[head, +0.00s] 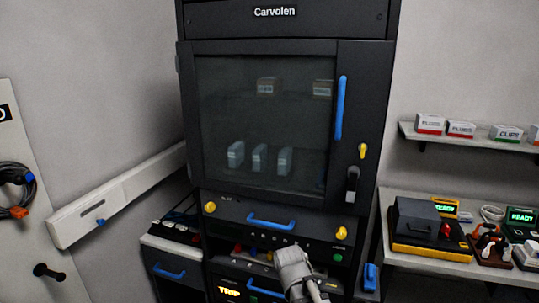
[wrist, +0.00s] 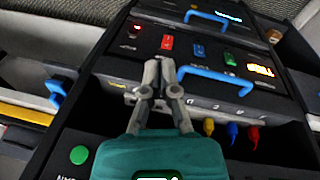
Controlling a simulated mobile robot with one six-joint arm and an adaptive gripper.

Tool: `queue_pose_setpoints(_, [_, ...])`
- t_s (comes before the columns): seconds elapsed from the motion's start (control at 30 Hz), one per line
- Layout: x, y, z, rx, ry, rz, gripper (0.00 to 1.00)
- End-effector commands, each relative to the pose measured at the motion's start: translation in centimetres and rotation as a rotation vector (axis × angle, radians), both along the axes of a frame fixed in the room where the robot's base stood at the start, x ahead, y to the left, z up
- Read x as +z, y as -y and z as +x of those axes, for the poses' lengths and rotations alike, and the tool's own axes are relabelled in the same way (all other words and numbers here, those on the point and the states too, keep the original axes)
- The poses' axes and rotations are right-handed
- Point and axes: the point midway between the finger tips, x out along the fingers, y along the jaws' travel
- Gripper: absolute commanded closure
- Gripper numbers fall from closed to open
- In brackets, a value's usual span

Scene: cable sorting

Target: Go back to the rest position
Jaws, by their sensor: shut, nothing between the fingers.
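My gripper (wrist: 158,72) is in the wrist view, in front of the dark cabinet's lower panels. Its grey fingers are together with nothing between them. The fingertips are near a blue handle (wrist: 215,84), which lies to their right; I cannot tell whether they touch. In the head view my grey arm end (head: 296,270) is at the bottom middle, in front of the cabinet's lower part, and the fingers cannot be made out there.
The tall black cabinet (head: 292,25) has a closed glass door with a blue handle (head: 341,108). A side bench (head: 425,262) with devices stands right, below a shelf (head: 470,142) of boxes. A white wall duct (head: 120,195) runs left. Coloured plugs (wrist: 231,132) hang below the panel.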

Motion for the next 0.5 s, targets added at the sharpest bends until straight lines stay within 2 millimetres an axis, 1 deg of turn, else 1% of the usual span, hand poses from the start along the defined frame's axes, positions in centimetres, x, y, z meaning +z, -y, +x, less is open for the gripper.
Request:
queue_pose_setpoints(0.03, [0.0, 1.4, -0.8, 0.002, -0.014, 0.015, 1.0])
queue_pose_setpoints(0.2, [-0.1, 4.7, -2.5, 0.035, -0.056, 0.071, 1.0])
queue_pose_setpoints(0.3, [-0.1, 6.3, -3.5, 0.053, -0.074, 0.101, 1.0])
queue_pose_setpoints(0.5, [0.0, 8.4, -4.7, 0.08, -0.092, 0.146, 1.0])
